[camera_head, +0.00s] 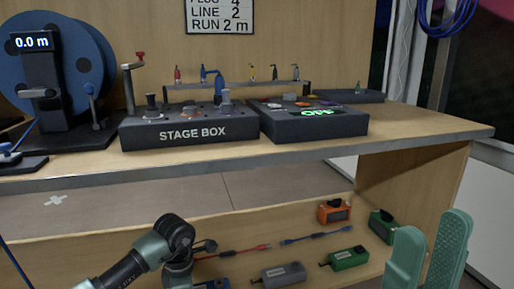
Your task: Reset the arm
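My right gripper (432,226) shows at the lower right with its two green fingers apart and nothing between them. It stands in front of the lower shelf. My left arm (150,250) comes in from the lower left and bends downward at a green and dark joint. Its gripper is not visible; the arm runs out of the bottom of the picture.
The wooden bench top carries a stage box (190,133), a dark box with a green display (313,124) and a blue reel (85,60) reading 0.0 m. The lower shelf holds an orange device (334,212), a green device (348,259), a grey device (283,275) and cables.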

